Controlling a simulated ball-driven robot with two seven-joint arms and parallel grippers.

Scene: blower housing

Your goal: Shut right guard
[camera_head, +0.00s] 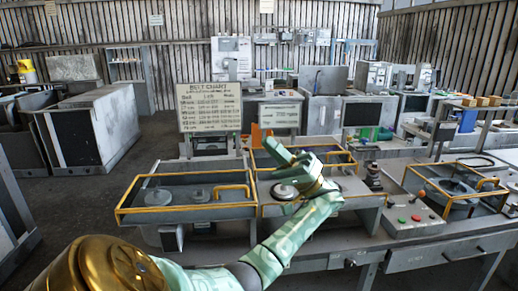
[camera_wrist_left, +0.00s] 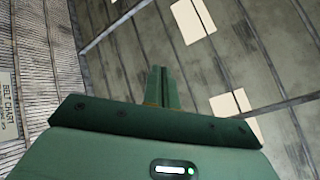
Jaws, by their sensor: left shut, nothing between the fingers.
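Yellow-edged guards and bays line the bench. The left bay (camera_head: 185,213) has a yellow rim and a yellow handle. The middle bay (camera_head: 270,210) adjoins it, partly covered by my left arm. Another yellow-edged bay (camera_head: 425,180) stands apart at the right, with a round part inside and a yellow handle. I cannot tell for certain which guard is the right one, or how far shut it is. My left gripper (camera_head: 270,147) is above the middle bay, its fingers shut and empty. In the left wrist view the shut fingers (camera_wrist_left: 161,88) touch nothing. My right gripper is not in view.
A belt chart board (camera_head: 209,107) stands behind the bays. An orange piece (camera_head: 262,136) rises beside my left fingers. A control box (camera_head: 412,222) with red and green buttons sits right of the middle bay. Cabinets and machines fill the back.

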